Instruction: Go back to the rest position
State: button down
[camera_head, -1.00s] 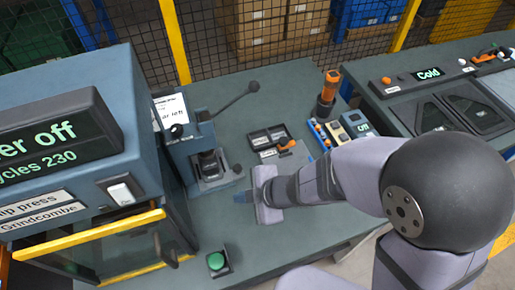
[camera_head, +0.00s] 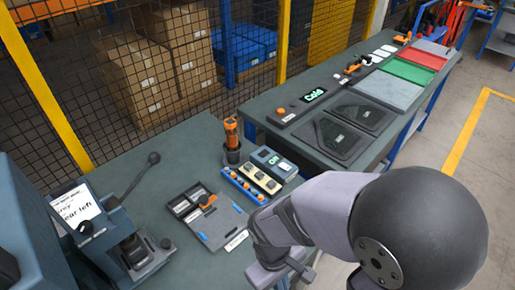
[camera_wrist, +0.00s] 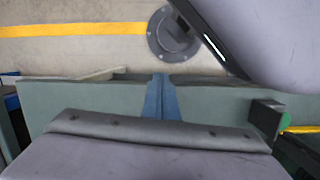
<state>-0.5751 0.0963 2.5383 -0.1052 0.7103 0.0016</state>
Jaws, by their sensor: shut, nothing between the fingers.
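My gripper (camera_wrist: 161,98) shows in the wrist view as two blue fingers pressed together with nothing between them. It points over the green-grey bench top (camera_wrist: 85,110) near the bench's edge, with floor beyond. In the head view my arm reaches in from the right, and the wrist is low in the picture at the front of the bench. The fingertips are not clear there.
A press with a lever (camera_head: 130,245) stands at left on the bench. A second bench (camera_head: 300,125) stands behind right.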

jog(key=w+d+r+m+y, duration=0.1)
jog(key=w+d+r+m, duration=0.1)
jog(key=d+m, duration=0.1)
jog(key=w+d+r+m+t, duration=0.1)
jog(key=w+d+r+m, duration=0.1)
jog(key=d, duration=0.4)
jog(key=w+m, duration=0.1)
jog(key=m, duration=0.1)
jog(key=shift+r+m+y, duration=0.2)
jog(key=shift+m+y, duration=0.1)
jog(key=shift+y, duration=0.1)
